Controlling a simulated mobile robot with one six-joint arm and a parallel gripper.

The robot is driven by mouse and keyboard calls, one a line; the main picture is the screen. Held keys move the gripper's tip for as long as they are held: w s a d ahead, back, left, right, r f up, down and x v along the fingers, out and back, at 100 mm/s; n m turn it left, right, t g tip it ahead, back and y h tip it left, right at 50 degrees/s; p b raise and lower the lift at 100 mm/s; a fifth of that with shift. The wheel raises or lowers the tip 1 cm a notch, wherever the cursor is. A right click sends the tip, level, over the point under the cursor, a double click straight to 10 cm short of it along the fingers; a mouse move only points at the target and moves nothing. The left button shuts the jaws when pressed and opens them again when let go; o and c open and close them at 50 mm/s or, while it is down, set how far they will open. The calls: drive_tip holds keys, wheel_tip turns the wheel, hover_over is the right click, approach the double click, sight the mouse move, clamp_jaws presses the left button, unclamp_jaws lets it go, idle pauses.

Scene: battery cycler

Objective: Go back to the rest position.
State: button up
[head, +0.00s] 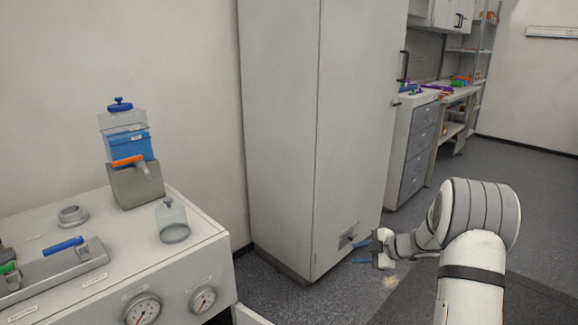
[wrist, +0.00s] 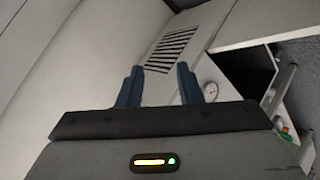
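My gripper (head: 358,252) is at the right of the head view, low in front of the tall grey cabinet (head: 290,130). Its two blue fingers point left and stand apart with nothing between them. In the wrist view the gripper (wrist: 160,72) also shows its fingers spread, with an empty gap. My white arm reaches in from the lower right. I cannot tell whether the fingers touch the cabinet front.
A bench unit (head: 215,262) with gauges stands at the left. It carries a blue-filled container (head: 128,147), a small clear jar (head: 172,221) and a blue-handled valve (head: 63,246). A drawer unit (head: 420,140) and shelves stand at the back right. Floor (head: 530,190) is open at the right.

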wheel_tip(320, 180, up, 16)
drive_tip(key=d+m+t+h+p, duration=0.1)
drive_tip(key=m+t+h+p, duration=0.3)
drive_tip(key=m+h, duration=0.2)
drive_tip(key=s+d+r+m+h+p, duration=0.2)
drive_tip(key=s+r+m+h+p, duration=0.15)
drive_tip(key=s+r+m, duration=0.4)
drive_tip(key=s+a+r+m+g+p, duration=0.1)
drive_tip(key=s+a+m+g+p, duration=0.1)
drive_tip(key=s, duration=0.8)
drive_tip(key=s+a+r+m+g+p, duration=0.1)
drive_tip(key=s+a+m+g, duration=0.1)
drive_tip(key=s, duration=0.8)
drive_tip(key=s+a+r+m+g+p, duration=0.1)
drive_tip(key=s+a+g, duration=0.3)
drive_tip(key=s, duration=0.6)
drive_tip(key=shift+s+a+r+m+y+p, duration=0.35)
drive_tip(key=shift+a+r+m+y+p, duration=0.15)
drive_tip(key=shift+a+p, duration=0.35)
drive_tip(key=shift+f, duration=0.1)
